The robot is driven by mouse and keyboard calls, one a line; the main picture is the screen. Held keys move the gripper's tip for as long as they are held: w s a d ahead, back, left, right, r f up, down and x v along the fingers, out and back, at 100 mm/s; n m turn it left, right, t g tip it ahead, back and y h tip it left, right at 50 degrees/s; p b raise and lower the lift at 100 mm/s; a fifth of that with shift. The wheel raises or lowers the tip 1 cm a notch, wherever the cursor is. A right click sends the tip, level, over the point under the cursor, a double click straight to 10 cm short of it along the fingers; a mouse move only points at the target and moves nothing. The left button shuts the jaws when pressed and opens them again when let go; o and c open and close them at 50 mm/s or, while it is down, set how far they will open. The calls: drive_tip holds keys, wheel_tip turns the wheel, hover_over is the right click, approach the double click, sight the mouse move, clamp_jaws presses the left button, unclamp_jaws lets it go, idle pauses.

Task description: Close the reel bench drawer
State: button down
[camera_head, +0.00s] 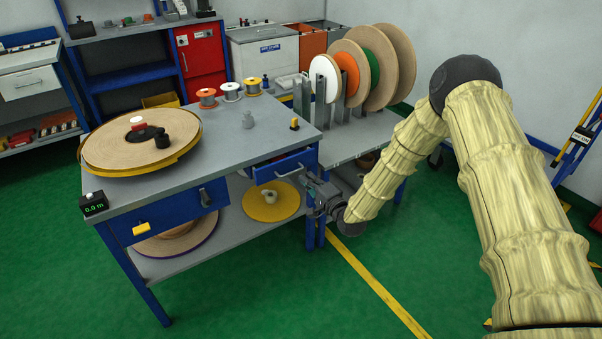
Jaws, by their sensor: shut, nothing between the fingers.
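The reel bench (219,131) has a grey top and a blue frame. A blue drawer (284,167) with a pale handle stands out from under the bench top on its right side, partly open, with a little of its inside showing. My gripper (308,181) is shut and empty. It is just to the right of and slightly below the drawer front. I cannot tell whether it touches the drawer.
A large brown reel (110,150) lies on the bench top, with small spools (231,91) behind. A rack of upright reels (375,65) stands on a side table to the right. A yellow disc (271,207) lies on the lower shelf. Green floor is free in front.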

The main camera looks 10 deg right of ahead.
sight(294, 171)
drive_tip(key=v, duration=0.3)
drive_tip(key=shift+s, duration=0.1)
drive_tip(key=c, duration=1.7)
unclamp_jaws()
drive_tip(key=shift+s+d+f+b, duration=0.1)
drive_tip(key=shift+s+d+b, duration=0.1)
drive_tip(key=shift+b, duration=0.15)
drive_tip(key=shift+o, duration=0.7)
drive_tip(key=w+f+b, duration=0.1)
drive_tip(key=b, duration=0.2)
drive_tip(key=w+a+b, duration=0.2)
drive_tip(key=w+b, duration=0.1)
drive_tip(key=w+a+f+g+b, duration=0.1)
drive_tip(key=w+b, duration=0.3)
drive_tip(key=w+a+g+h+b, duration=0.1)
drive_tip(key=w+a+b, duration=0.1)
drive_tip(key=w+b, duration=0.1)
drive_tip(key=shift+w+a+f, duration=0.3)
drive_tip(key=shift+a, duration=0.1)
clamp_jaws()
